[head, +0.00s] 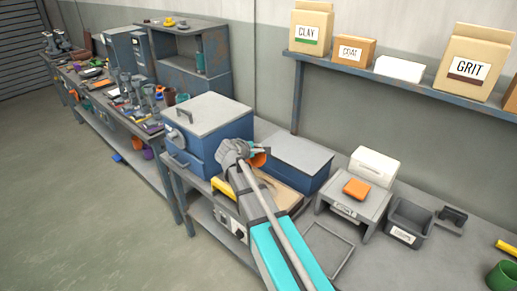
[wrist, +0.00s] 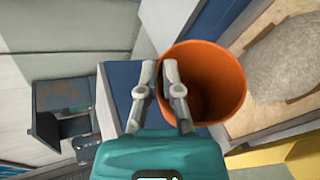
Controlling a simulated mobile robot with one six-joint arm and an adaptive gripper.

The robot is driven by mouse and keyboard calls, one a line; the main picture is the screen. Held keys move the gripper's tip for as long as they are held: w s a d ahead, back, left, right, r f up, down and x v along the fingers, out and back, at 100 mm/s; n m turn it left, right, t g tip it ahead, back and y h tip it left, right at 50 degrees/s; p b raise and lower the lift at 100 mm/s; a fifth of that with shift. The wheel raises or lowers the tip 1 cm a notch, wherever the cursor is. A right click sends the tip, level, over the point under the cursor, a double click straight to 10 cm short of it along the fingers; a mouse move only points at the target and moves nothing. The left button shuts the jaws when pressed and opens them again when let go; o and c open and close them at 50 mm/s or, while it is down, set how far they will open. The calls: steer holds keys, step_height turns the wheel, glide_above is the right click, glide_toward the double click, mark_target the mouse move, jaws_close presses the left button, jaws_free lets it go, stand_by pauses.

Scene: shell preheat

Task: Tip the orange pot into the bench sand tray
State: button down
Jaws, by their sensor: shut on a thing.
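The orange pot (wrist: 228,78) is held in my gripper (wrist: 157,75), whose fingers pinch its wall at the rim. In the wrist view I look into its open mouth; the inside is dark toward the bottom, and I cannot tell whether anything is in it. In the head view the pot (head: 259,160) shows in part behind my gripper (head: 243,152). The tan sand tray (head: 287,194) lies below and beside the pot, partly hidden by my arm. In the wrist view the tray (wrist: 240,122) is right of the pot, with a pale heap in it.
A blue kiln-like box (head: 210,135) stands left of my gripper, and a lower blue box (head: 297,160) stands behind it. To the right are an orange block (head: 356,189) on a grey stand and a dark bin (head: 408,222). A shelf (head: 400,77) with cartons hangs above.

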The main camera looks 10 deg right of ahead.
steer(key=shift+w+a+r+n+g+h+p, duration=0.15)
steer(key=shift+w+n+g+p, duration=0.05)
steer(key=shift+w+n+g, duration=0.1)
steer(key=shift+w+a+r+n+g+h+p, duration=0.15)
steer(key=shift+w+n+g, duration=0.05)
steer(key=shift+w, duration=0.1)
steer(key=n, duration=0.1)
steer(key=w+n+g+h, duration=0.1)
steer(key=a+g, duration=0.1)
steer(key=shift+w+f+n, duration=0.25)
steer(key=shift+w+n, duration=0.05)
steer(key=shift+n, duration=0.1)
steer(key=n+g+h+b, duration=0.2)
steer(key=shift+w+a+f+n, duration=0.15)
steer(key=shift+w+f+n, duration=0.05)
steer(key=shift+w+n, duration=0.1)
steer(key=shift+n+g+h+b, duration=0.3)
steer(key=shift+n+g+h, duration=0.1)
steer(key=shift+n+g, duration=0.1)
